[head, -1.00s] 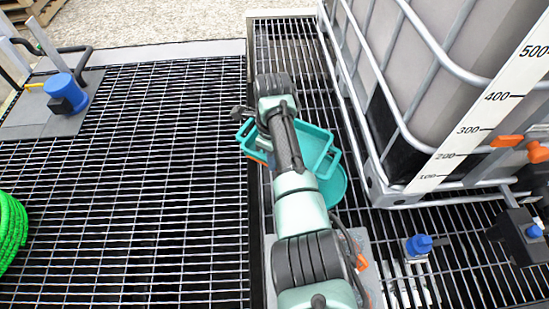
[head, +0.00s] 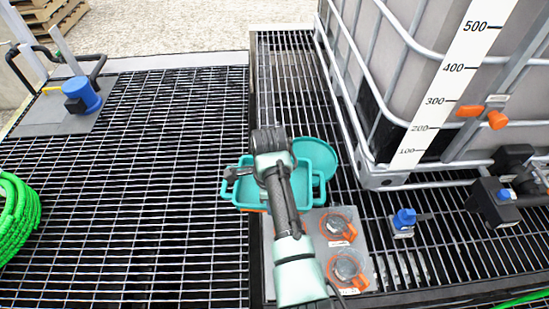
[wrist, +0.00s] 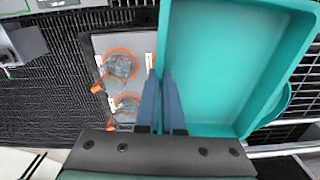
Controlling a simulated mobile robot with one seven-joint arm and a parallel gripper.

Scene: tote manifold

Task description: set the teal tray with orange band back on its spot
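The teal tray (head: 318,158) is a shallow box with side handles. It is partly hidden behind my arm in the head view, where a sliver of its orange band shows low on the near side. In the wrist view the tray (wrist: 215,70) fills the upper right. My gripper (wrist: 161,76) has its two blue fingers close together at the tray's left wall, seemingly shut on it. A flat round teal disc (head: 318,147) lies beyond the tray and slightly right, partly covered by it; its edge also shows in the wrist view (wrist: 287,98). I cannot tell whether the disc is the tray's spot.
A large caged tank (head: 420,80) stands to the right. A blue-topped valve (head: 404,217) is below it. A green hose coil (head: 18,215) lies left. The grating (head: 140,200) between is clear.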

